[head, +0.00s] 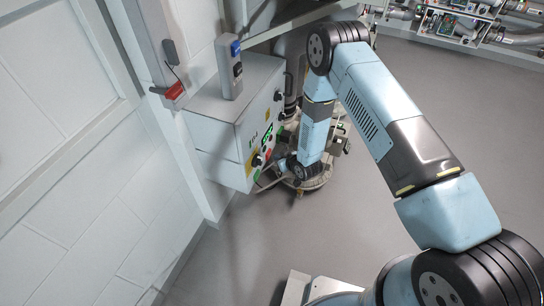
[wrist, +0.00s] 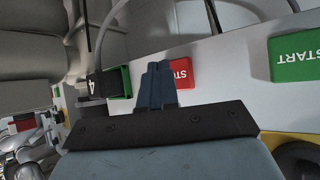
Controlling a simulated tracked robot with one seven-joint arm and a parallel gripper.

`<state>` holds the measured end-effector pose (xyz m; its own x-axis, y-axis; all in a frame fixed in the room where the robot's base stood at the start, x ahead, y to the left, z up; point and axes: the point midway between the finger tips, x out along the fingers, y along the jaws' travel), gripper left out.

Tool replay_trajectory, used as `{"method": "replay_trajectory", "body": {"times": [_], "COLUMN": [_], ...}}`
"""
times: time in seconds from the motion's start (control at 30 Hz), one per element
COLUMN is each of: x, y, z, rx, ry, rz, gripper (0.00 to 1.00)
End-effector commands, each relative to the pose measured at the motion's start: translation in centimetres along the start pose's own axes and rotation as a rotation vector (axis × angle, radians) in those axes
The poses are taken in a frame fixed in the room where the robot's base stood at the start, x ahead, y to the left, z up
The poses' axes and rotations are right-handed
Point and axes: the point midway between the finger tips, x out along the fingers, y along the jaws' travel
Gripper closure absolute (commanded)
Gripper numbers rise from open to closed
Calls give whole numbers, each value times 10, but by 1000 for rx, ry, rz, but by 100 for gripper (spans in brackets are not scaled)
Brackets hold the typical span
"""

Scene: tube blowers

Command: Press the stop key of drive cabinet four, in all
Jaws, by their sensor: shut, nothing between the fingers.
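The red stop key (wrist: 183,72) shows in the wrist view, its lettering upside down and partly hidden behind my fingers. My gripper (wrist: 158,68) is shut and empty, with its fingertips over the left part of the key. I cannot tell whether the tips touch it. A black plate marked 4 (wrist: 98,86) is left of the fingers, beside a green part (wrist: 120,82). In the head view the grey drive cabinet (head: 212,133) hangs on the wall. My arm reaches down to the right of its front; the fingertips cannot be made out there.
A green START key (wrist: 294,56) is right of the stop key in the wrist view. A blue-topped grey box (head: 229,72) stands on the cabinet, and a red part (head: 175,91) is on the post. Pipes and machinery (head: 460,22) stand at the back. Grey floor (head: 455,105) is open at right.

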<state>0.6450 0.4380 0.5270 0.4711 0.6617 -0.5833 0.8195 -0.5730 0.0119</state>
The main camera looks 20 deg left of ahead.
Motion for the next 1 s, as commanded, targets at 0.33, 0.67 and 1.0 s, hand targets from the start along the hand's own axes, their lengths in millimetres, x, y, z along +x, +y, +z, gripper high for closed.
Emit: {"method": "replay_trajectory", "body": {"times": [0.33, 0.67, 1.0], "x": [-3, -20, -35], "y": [3, 16, 26], "z": [2, 15, 25], "rx": [0, 1, 0], "ry": [0, 0, 0], "rz": [1, 1, 0], "gripper": [100, 100, 100]}}
